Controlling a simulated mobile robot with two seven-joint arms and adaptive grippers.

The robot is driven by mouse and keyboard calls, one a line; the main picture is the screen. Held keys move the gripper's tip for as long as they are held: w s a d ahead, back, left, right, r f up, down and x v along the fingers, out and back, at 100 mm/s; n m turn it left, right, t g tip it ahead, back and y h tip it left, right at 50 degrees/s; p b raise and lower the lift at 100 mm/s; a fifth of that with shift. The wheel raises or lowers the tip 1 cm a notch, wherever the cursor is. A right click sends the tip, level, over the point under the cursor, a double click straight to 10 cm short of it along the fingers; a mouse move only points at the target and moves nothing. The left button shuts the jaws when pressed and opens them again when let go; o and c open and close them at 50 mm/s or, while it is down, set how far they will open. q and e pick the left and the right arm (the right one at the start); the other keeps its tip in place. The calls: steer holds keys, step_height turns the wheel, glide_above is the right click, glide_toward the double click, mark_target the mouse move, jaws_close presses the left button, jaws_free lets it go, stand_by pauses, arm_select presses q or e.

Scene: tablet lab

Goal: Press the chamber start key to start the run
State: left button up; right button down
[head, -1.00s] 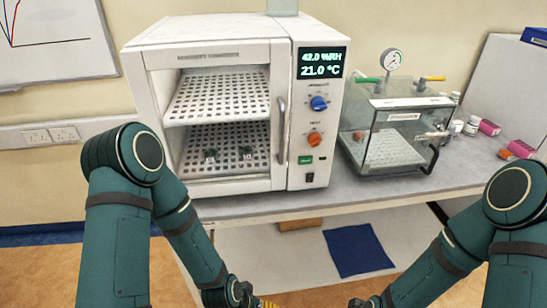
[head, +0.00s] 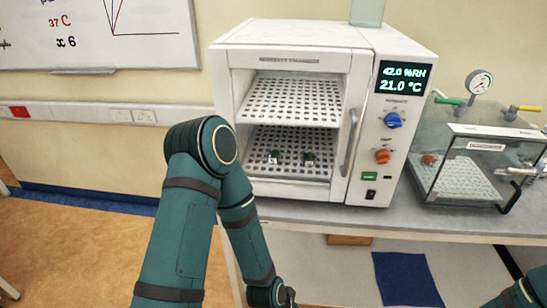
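The humidity chamber (head: 290,38) is a white cabinet on the bench. Its windowed door, with a vertical handle (head: 349,142), looks closed. The display (head: 403,78) reads 42.0 %RH and 21.0 °C. Below it on the panel are a blue knob (head: 393,121), an orange knob (head: 382,157), a small green key (head: 369,176) with unreadable lettering, and a black switch (head: 371,195). The green key is likely the start key. My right gripper is also out of view.
A clear vacuum box (head: 480,180) with a gauge (head: 479,82) stands right of the chamber. Two small dark-green items (head: 291,158) sit on the chamber's lower shelf (head: 260,165). A blue mat (head: 407,279) lies below the bench (head: 420,222). The space before the panel looks clear.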

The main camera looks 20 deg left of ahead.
arm_select(q)
steer(key=shift+o, duration=0.2)
jaws_close()
stand_by(1.1)
